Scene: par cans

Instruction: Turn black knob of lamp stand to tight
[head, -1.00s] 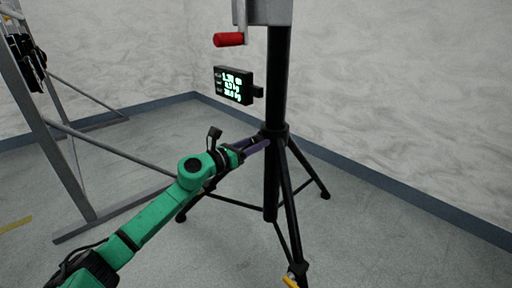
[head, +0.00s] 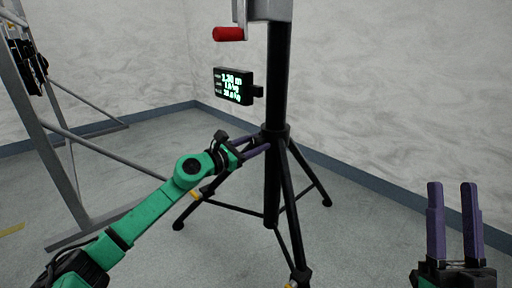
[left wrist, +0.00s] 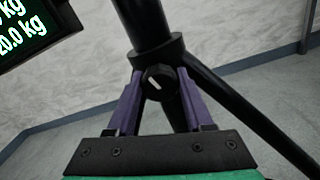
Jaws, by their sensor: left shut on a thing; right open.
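The black lamp stand (head: 276,80) stands upright on tripod legs in the head view. Its black knob (left wrist: 160,78), with a white pointer line, sits on the collar (left wrist: 156,52) in the left wrist view. The line slants from upper left to lower right. My left gripper (head: 267,147) reaches the collar from the left. In the left wrist view its purple fingers (left wrist: 160,85) are on both sides of the knob, shut on it. In the head view the knob is hidden. My right gripper (head: 454,190) is open and empty at the lower right, fingers pointing up.
A small display box (head: 233,87) with green digits is mounted on the stand above the collar. A red crank handle (head: 229,34) is higher up. A grey metal frame (head: 60,165) stands at the left. The floor right of the stand is clear.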

